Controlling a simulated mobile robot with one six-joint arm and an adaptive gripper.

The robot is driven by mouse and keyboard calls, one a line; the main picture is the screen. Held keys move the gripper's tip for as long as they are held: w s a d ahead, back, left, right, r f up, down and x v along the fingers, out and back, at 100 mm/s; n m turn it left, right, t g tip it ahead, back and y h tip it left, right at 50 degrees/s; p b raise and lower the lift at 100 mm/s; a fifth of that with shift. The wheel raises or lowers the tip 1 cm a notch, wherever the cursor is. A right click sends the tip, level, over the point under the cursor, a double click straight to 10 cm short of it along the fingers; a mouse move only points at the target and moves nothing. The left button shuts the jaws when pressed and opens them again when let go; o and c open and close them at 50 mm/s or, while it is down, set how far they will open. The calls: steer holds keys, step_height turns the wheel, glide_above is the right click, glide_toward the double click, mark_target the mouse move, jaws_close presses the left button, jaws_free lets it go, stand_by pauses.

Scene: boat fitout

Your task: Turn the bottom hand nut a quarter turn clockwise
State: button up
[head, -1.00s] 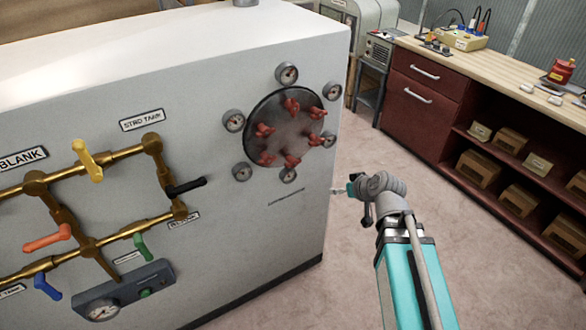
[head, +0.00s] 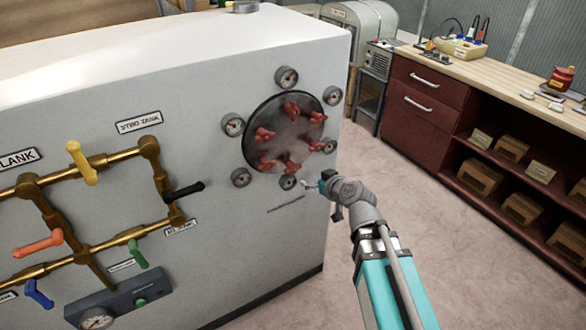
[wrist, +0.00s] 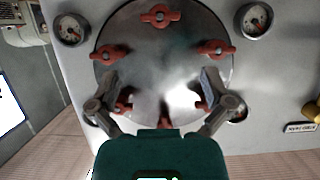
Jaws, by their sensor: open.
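The round grey plate (head: 284,137) on the white panel carries several red hand nuts. The bottom hand nut (head: 293,168) is on its lower edge. The wrist view appears upside down against the head view, so this nut shows at the top centre there (wrist: 160,15), wings roughly level. My gripper (head: 306,184) is open and empty, in front of the panel near the plate's lower edge and apart from the nut. Its two fingers (wrist: 160,82) are spread across the plate in the wrist view. The gripper body partly hides the nut at bottom centre there.
Brass pipes (head: 118,160) with coloured valve handles are on the left. A workbench (head: 480,80) stands at the right. The floor between is clear.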

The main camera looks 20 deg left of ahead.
mark_target(296, 170)
steer(key=shift+b+x, duration=2.5)
steer(key=shift+x, duration=4.25)
steer(key=c, duration=0.9)
steer(key=shift+o, duration=0.2)
steer(key=shift+f+m, duration=0.1)
steer(key=shift+m, duration=0.3)
steer(key=shift+d+f+m+g+y+b, duration=0.1)
steer(key=shift+m+g+y+b, duration=0.35)
steer(key=shift+m+g+y, duration=0.55)
steer(key=m+y+b, duration=0.1)
steer(key=m, duration=0.2)
steer(key=shift+f+m+g+b, duration=0.1)
steer(key=shift+m+g+b, duration=0.2)
steer(key=shift+g+b, duration=0.1)
steer(key=m+y+b, duration=0.2)
steer(key=m+b, duration=0.1)
steer(key=m, duration=0.1)
steer(key=shift+d+f+g, duration=0.1)
steer(key=shift+g, duration=0.2)
steer(key=shift+m+y+b, duration=0.75)
steer(key=shift+m+y, duration=0.05)
steer(key=shift+m, duration=0.5)
